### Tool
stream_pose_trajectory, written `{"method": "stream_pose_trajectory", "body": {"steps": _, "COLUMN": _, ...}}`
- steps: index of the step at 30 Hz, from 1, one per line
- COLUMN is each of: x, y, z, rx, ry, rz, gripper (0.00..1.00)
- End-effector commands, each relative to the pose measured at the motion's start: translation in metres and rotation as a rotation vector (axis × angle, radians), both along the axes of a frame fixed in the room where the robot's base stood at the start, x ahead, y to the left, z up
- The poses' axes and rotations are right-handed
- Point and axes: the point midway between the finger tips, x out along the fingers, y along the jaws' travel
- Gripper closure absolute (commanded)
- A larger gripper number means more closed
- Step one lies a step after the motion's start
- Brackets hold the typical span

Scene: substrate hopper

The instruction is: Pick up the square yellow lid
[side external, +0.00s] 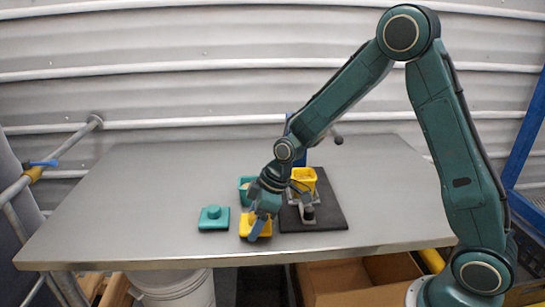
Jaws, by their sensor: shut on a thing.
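The square yellow lid (246,226) is low over the front middle of the grey table. My gripper (258,228) points down at it and is shut on it, with one finger in front of the lid. The fingers hide part of the lid, and I cannot tell whether it touches the table.
A green lid (213,218) with a round knob lies to the left. A green container (245,190) stands behind my gripper, partly hidden. A yellow container (304,178) is on a fixture on a dark mat (331,213) to the right. The table's left side (120,210) is clear.

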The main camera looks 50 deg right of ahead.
Motion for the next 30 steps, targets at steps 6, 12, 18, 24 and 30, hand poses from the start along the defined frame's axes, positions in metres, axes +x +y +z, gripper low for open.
{"method": "stream_pose_trajectory", "body": {"steps": 6, "x": 0.001, "y": 0.0, "z": 0.026, "rx": -0.001, "ry": -0.006, "rz": 0.0, "gripper": 0.51}}
{"method": "stream_pose_trajectory", "body": {"steps": 12, "x": 0.001, "y": 0.0, "z": 0.064, "rx": -0.001, "ry": -0.007, "rz": 0.0, "gripper": 0.51}}
{"method": "stream_pose_trajectory", "body": {"steps": 18, "x": 0.001, "y": 0.0, "z": 0.109, "rx": -0.001, "ry": -0.007, "rz": 0.0, "gripper": 0.51}}
{"method": "stream_pose_trajectory", "body": {"steps": 24, "x": 0.001, "y": 0.0, "z": 0.149, "rx": -0.001, "ry": -0.005, "rz": 0.001, "gripper": 0.51}}
{"method": "stream_pose_trajectory", "body": {"steps": 30, "x": 0.0, "y": 0.0, "z": 0.177, "rx": 0.0, "ry": -0.003, "rz": 0.0, "gripper": 0.51}}
